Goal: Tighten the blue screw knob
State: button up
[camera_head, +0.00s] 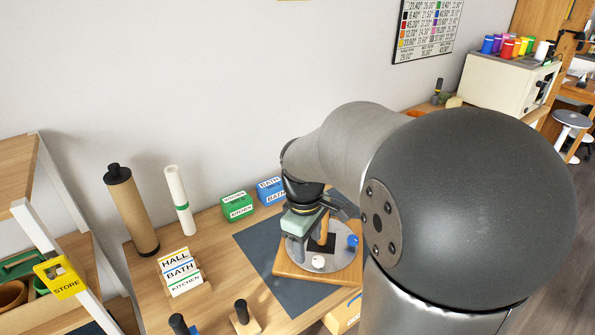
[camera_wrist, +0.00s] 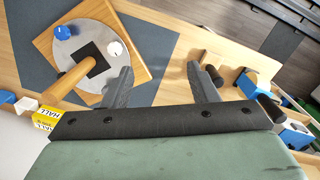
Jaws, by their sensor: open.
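The blue screw knob (camera_head: 352,241) stands at the right side of a round grey plate on a wooden board (camera_head: 296,277). It also shows in the wrist view (camera_wrist: 62,33), near the top left. A white knob (camera_head: 318,262) sits at the plate's front edge, and a black square (camera_wrist: 82,65) lies at the plate's middle. A wooden post (camera_wrist: 66,82) rises there. My gripper (camera_wrist: 159,70) is open and empty, its fingers wide apart, with the blue knob well outside them to the left in the wrist view. My arm hides part of the board in the head view.
A dark mat (camera_head: 262,262) lies under the board. A label holder (camera_head: 183,275), green box (camera_head: 237,206) and blue box (camera_head: 271,190) stand to its left and back. A brown roll (camera_head: 131,210) and white roll (camera_head: 179,200) stand upright by the wall.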

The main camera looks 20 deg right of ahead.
jog(key=w+d+f+n, duration=0.2)
jog(key=w+d+n, duration=0.4)
jog(key=d, duration=0.5)
jog(key=w+d+f+n, duration=0.2)
jog(key=w+d+n, duration=0.35)
jog(key=d, duration=0.65)
jog(key=shift+y, duration=0.4)
jog(key=f, duration=0.5)
jog(key=f+p, duration=0.1)
jog(key=f, duration=0.5)
jog(key=f+p, duration=0.1)
jog(key=f, duration=0.5)
jog(key=shift+w+a, duration=0.15)
jog(key=shift+w, duration=0.25)
